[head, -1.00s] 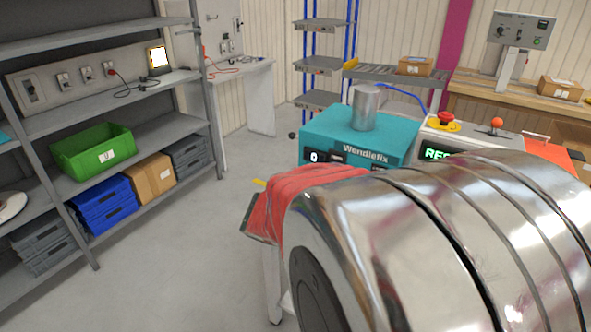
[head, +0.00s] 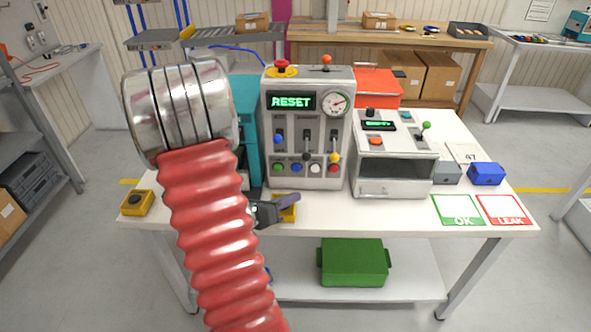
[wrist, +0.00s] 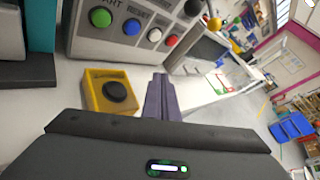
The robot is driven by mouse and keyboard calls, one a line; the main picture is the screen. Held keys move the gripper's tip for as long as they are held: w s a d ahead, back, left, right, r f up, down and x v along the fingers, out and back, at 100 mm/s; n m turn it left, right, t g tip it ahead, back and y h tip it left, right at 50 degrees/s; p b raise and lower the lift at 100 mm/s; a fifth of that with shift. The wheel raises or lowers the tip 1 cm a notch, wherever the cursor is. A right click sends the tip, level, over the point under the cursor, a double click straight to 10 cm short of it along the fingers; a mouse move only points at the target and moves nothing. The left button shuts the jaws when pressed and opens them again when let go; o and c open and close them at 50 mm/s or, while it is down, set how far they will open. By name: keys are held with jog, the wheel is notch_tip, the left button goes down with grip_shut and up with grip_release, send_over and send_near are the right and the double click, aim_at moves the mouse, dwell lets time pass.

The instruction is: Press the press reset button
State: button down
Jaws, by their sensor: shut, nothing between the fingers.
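A grey control console (head: 308,120) stands on the white table, its green display reading "RESET". Along its lower front run a green button (head: 277,167), a blue button (head: 296,168), a white button (head: 314,169) and a red button (head: 333,168). They also show at the top of the wrist view, the blue button (wrist: 131,27) among them; their small labels are hard to read. My gripper (head: 295,200) is shut and empty, low over the table in front of the console, below and apart from the buttons. In the wrist view its fingers (wrist: 158,80) point towards the console.
A yellow box with a black button (wrist: 110,92) sits just left of my fingers. Another yellow box (head: 138,203) is at the table's left end. A red mushroom button (head: 281,68) tops the console. A grey tester (head: 392,160) and blue box (head: 486,174) stand right.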

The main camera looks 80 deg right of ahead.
jog(key=shift+d, duration=0.1)
dwell(0.3)
jog(key=shift+w+d, duration=0.3)
jog(key=shift+d, duration=1.1)
jog(key=shift+w+d, duration=0.35)
jog(key=shift+d, duration=1)
jog(key=shift+w+d, duration=0.3)
jog(key=shift+d, duration=1.1)
jog(key=shift+d, duration=0.15)
jog(key=shift+w+d+r, duration=0.1)
jog(key=shift+d, duration=0.2)
jog(key=shift+d, duration=0.4)
jog(key=shift+a, duration=0.85)
jog(key=shift+a, duration=0.1)
jog(key=shift+s+a, duration=0.2)
jog(key=shift+a, duration=0.6)
jog(key=shift+s+a, duration=0.25)
jog(key=shift+a, duration=0.5)
jog(key=shift+s+a, duration=0.2)
jog(key=shift+a, duration=0.6)
